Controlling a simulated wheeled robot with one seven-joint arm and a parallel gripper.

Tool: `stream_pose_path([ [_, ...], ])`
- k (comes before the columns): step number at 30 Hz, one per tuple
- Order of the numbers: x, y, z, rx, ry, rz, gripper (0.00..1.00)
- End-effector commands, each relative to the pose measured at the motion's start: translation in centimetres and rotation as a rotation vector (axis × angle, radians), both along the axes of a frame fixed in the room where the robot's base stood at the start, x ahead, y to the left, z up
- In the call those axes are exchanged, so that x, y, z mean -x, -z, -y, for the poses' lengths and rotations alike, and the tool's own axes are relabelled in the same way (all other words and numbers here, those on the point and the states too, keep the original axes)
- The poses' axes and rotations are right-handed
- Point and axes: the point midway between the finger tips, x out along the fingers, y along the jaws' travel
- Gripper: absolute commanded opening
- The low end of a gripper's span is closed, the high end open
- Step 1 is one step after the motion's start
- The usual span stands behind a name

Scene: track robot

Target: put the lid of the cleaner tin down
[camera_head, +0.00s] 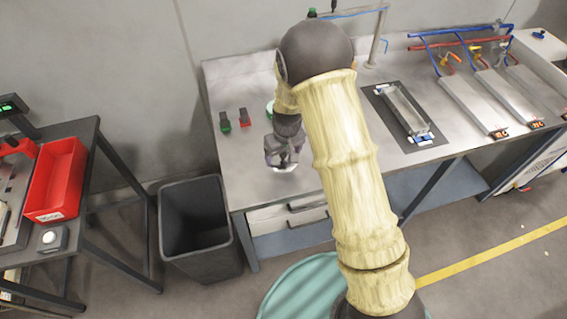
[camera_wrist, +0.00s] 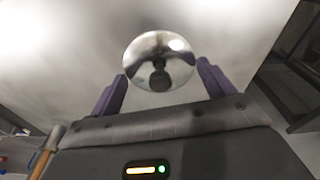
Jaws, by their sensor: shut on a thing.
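The lid (camera_wrist: 158,62) is a shiny round metal disc with a dark knob in its middle. In the wrist view it sits between the two purple fingers of my gripper (camera_wrist: 160,85). In the head view my gripper (camera_head: 283,158) points down over the front part of the metal bench, and a pale sliver of the lid (camera_head: 284,169) shows under it. My gripper is shut on the lid. I cannot tell whether the lid touches the bench top. A round green-and-white thing (camera_head: 270,109), perhaps the tin, is partly hidden behind my arm.
The metal bench (camera_head: 240,170) is bare around my gripper. A green and a red small object (camera_head: 244,117) stand further back. A black bin (camera_head: 200,225) stands left of the bench. A tray fixture (camera_head: 404,110) lies to the right.

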Motion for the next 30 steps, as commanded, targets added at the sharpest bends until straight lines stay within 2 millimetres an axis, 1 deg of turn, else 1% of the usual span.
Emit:
stream_pose_path([
  [1, 0.0, 0.5, 0.0, 0.001, 0.000, -0.002, 0.59],
  [3, 0.0, 0.9, 0.0, 0.000, 0.000, 0.000, 0.59],
  [11, 0.0, 1.0, 0.0, 0.000, 0.000, 0.001, 0.59],
  [13, 0.0, 1.3, 0.0, 0.000, 0.000, 0.000, 0.59],
  [22, 0.0, 4.9, 0.1, 0.001, 0.002, -0.002, 0.59],
  [30, 0.0, 5.1, 0.0, -0.001, 0.000, 0.002, 0.59],
])
